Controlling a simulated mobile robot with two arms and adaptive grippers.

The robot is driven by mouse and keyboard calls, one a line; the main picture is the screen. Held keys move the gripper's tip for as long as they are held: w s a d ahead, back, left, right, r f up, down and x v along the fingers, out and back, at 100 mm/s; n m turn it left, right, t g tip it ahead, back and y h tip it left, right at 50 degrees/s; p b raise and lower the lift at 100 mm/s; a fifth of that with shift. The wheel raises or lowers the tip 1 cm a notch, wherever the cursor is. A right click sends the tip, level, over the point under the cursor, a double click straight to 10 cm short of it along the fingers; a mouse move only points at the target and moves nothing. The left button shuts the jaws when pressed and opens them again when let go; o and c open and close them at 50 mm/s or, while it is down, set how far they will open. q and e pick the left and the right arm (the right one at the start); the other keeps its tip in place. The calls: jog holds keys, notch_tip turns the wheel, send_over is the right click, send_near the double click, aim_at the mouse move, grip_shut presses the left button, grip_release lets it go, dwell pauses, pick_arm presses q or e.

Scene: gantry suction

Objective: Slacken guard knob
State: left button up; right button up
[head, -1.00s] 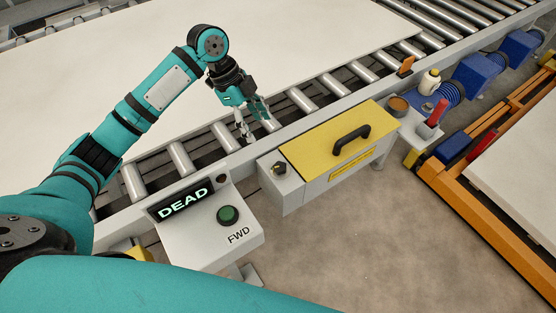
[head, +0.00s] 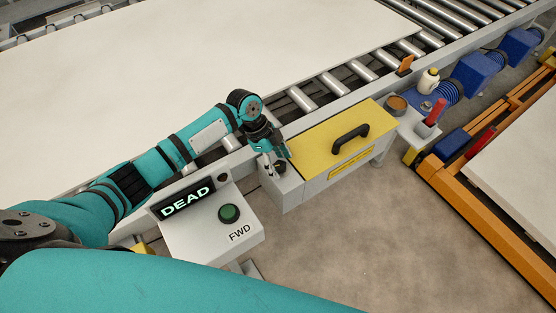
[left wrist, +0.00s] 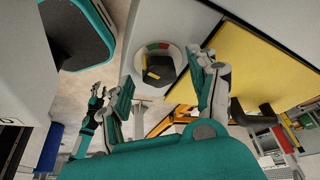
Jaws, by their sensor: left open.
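The guard knob (head: 280,169) is a dark knob on the grey box at the left end of the yellow guard (head: 327,142). In the left wrist view the knob (left wrist: 158,68) sits on a round pale dial with red and green marks. My left gripper (head: 276,163) is open at the knob and partly hides it in the head view. In the left wrist view my left gripper's fingers (left wrist: 165,90) are spread either side of the knob, with no clear contact. A small teal and black part at the left there may be my right arm.
A control box (head: 200,235) with a lit DEAD sign (head: 186,203) and a green FWD button (head: 229,213) stands left of the guard. A black handle (head: 350,138) rises from the guard's top. Conveyor rollers (head: 333,84) and a large pale sheet (head: 200,50) lie behind.

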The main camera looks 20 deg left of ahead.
pick_arm(q)
jog(key=shift+c, duration=1.2)
jog(key=c, duration=0.9)
jog(key=shift+r+n+p, duration=0.2)
jog(key=shift+n+p, duration=0.4)
jog(key=shift+p, duration=0.3)
jog(key=n+t+p, duration=0.1)
jog(key=n+p, duration=0.1)
jog(key=shift+s+r+p, duration=0.1)
jog(key=shift+p, duration=0.2)
jog(key=shift+n+t+p, duration=0.5)
jog(key=shift+n+p, duration=0.5)
jog(key=shift+p, duration=0.05)
jog(key=shift+f+n+t+y+p, duration=0.2)
jog(key=shift+n+t+y+p, duration=0.1)
jog(key=shift+n+p, duration=0.45)
